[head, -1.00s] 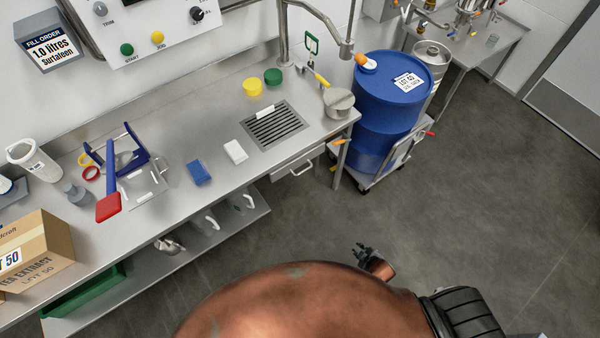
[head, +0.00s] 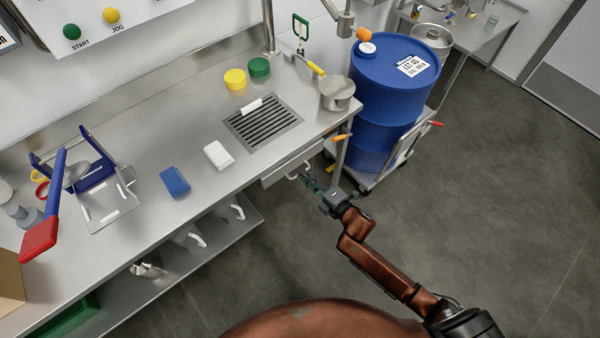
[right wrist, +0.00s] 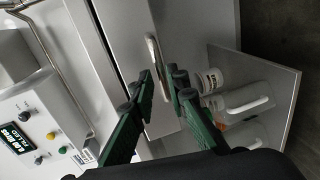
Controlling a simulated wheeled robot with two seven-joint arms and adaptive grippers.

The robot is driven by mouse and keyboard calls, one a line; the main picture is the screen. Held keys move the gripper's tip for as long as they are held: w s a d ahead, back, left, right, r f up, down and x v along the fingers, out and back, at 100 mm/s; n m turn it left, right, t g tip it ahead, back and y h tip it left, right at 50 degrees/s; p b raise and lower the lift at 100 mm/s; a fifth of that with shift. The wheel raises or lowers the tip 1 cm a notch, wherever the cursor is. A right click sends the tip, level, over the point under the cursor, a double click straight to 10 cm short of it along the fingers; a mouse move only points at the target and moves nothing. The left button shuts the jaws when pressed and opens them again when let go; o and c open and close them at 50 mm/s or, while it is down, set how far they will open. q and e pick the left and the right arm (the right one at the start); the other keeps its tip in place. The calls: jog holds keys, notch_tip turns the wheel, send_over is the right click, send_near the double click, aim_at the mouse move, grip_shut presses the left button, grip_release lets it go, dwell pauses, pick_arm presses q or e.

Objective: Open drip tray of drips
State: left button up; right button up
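The drip tray (head: 275,179) is a steel drawer front under the counter's right end, below the dark slotted drain grate (head: 262,121). It looks pushed in. Its pale bar handle (head: 291,174) also shows in the right wrist view (right wrist: 157,68). My right gripper (head: 308,175) is just in front of the handle in the head view. In the right wrist view its green fingers (right wrist: 161,74) are apart, with the handle ahead of and between their tips; I see no clear contact. My left gripper is not in view.
A blue drum (head: 388,90) on a wheeled cart stands right of the counter. A steel pan (head: 337,92) and yellow and green lids sit near the grate. White-handled jugs (head: 236,212) stand on the shelf below. The floor in front is clear.

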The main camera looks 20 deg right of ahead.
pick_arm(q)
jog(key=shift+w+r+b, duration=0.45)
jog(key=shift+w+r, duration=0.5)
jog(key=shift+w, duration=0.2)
pick_arm(e)
jog(key=shift+x, duration=1.7)
jog(key=shift+c, duration=0.2)
grip_shut()
jog(key=shift+s, duration=0.1)
